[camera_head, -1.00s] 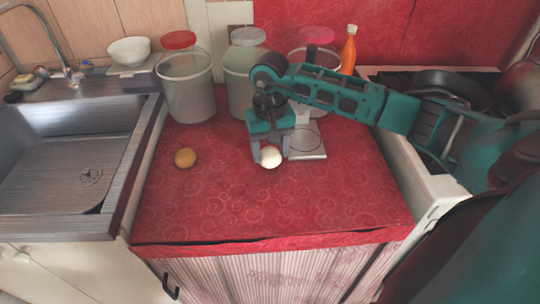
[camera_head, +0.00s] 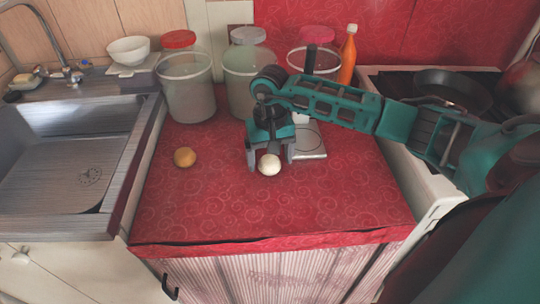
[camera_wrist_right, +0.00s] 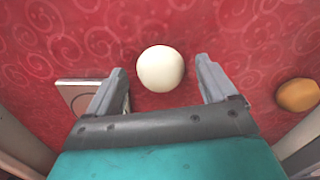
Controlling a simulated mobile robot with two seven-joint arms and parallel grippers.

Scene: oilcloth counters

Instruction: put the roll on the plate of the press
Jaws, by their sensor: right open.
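A pale, round ball (camera_head: 269,165) lies on the red counter; it also shows in the right wrist view (camera_wrist_right: 160,68). A golden-brown roll (camera_head: 185,157) lies to its left; it also shows at the right edge of the right wrist view (camera_wrist_right: 298,95). The press has a flat grey plate (camera_head: 309,141) behind and right of the pale ball, partly hidden by my right arm. Its corner shows in the right wrist view (camera_wrist_right: 78,95). My right gripper (camera_head: 270,160) is open and low, with its fingers on either side of the pale ball. My left gripper is not in view.
Several large lidded jars, such as the red-lidded one (camera_head: 187,84), line the back beside an orange bottle (camera_head: 348,55). A sink (camera_head: 68,165) is at left and a stove with a pan (camera_head: 452,88) at right. The counter's front is clear.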

